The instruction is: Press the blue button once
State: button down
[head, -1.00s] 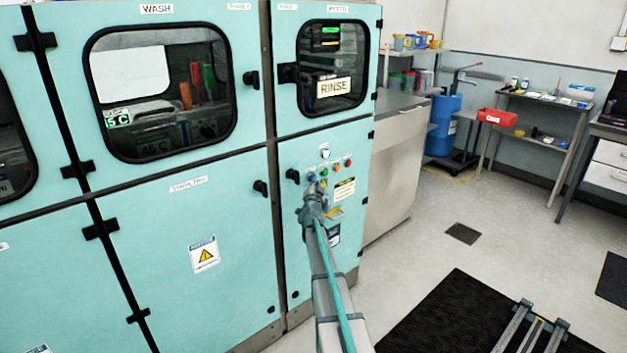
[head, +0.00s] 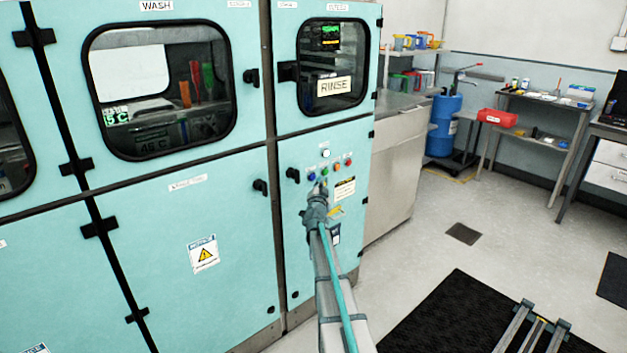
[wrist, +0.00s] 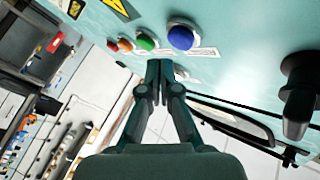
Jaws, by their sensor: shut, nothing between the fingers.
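The blue button (head: 311,176) is the leftmost of a row of coloured buttons on the teal machine's right panel. In the wrist view the blue button (wrist: 181,37) is a round dome in a metal ring, fully visible. My gripper (head: 321,187) is just below and right of it in the head view. In the wrist view my gripper (wrist: 160,66) is shut and empty, its fingertips together. The tips appear beside the blue and green buttons in the picture, not covering the blue one. I cannot tell how far they are from the panel.
A green button (wrist: 146,42) sits beside the blue one, with orange and red ones further along. A white button (head: 325,153) is above the row. A black handle (head: 292,175) sticks out to the left.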

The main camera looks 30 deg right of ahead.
jog(key=s, duration=0.1)
jog(key=s+b, duration=0.1)
jog(key=s, duration=0.1)
jog(key=s+b, duration=0.1)
jog(key=shift+s+d, duration=0.15)
jog(key=shift+d, duration=0.15)
dwell(0.5)
